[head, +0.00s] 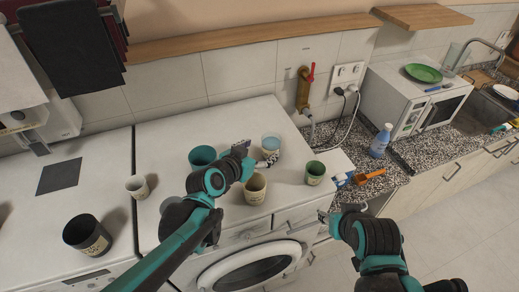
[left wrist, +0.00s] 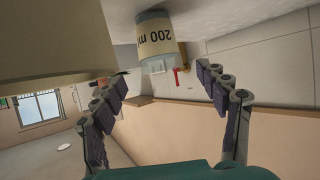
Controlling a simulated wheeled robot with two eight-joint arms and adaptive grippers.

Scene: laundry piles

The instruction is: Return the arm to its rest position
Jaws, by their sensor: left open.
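My left arm comes in from the left in the head view. Its left gripper (head: 256,154) is over the top of the white washing machine (head: 160,125), among several cups. In the left wrist view the two fingers of this gripper (left wrist: 168,105) are spread apart with nothing between them. A cup marked "200 ml" (left wrist: 153,42) shows upside down beyond the fingers. My right gripper (head: 328,216) is in front of the machine's right edge. It is small and dark there, and its opening is unclear.
Around the left gripper stand a teal cup (head: 202,156), a clear cup (head: 271,142), a cream cup (head: 255,190) and a green cup (head: 314,174). A small cup (head: 138,187) and black cup (head: 86,234) stand left. A bottle (head: 381,140) stands on the counter.

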